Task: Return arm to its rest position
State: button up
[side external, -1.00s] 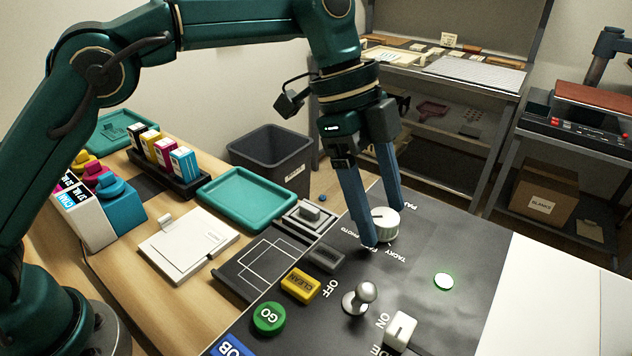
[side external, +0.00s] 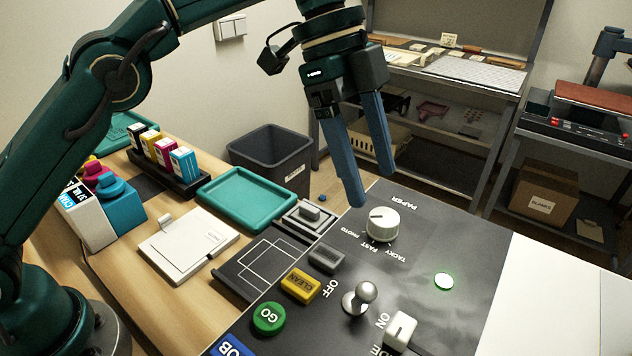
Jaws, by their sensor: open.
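My gripper (side external: 372,190) is open and empty, its two blue fingers pointing down. It hangs above the far edge of the dark control panel (side external: 480,275), apart from the white dial (side external: 383,225). The dial's pointer faces left in the picture, near the PHOTO label. The metal toggle lever (side external: 360,296) stands between OFF and ON. A white switch (side external: 400,330) sits near the ON label. A round green light (side external: 444,281) is lit on the panel.
A black bin (side external: 272,155) stands behind.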

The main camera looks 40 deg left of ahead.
jog(key=shift+a, duration=0.1)
jog(key=s+a+r+n+t+y, duration=0.1)
jog(key=s+a+r+n+t, duration=0.3)
jog(key=s+a+r+n, duration=0.4)
jog(key=s+a+f+n+t+y, duration=0.1)
jog(key=s+a+f+n+y, duration=0.2)
jog(key=s+a+f+n, duration=0.6)
notch_tip(320, 180, down, 4)
jog(key=shift+a+r+n+t, duration=0.1)
jog(key=shift+a+n+t, duration=0.2)
jog(key=shift+a+n, duration=0.3)
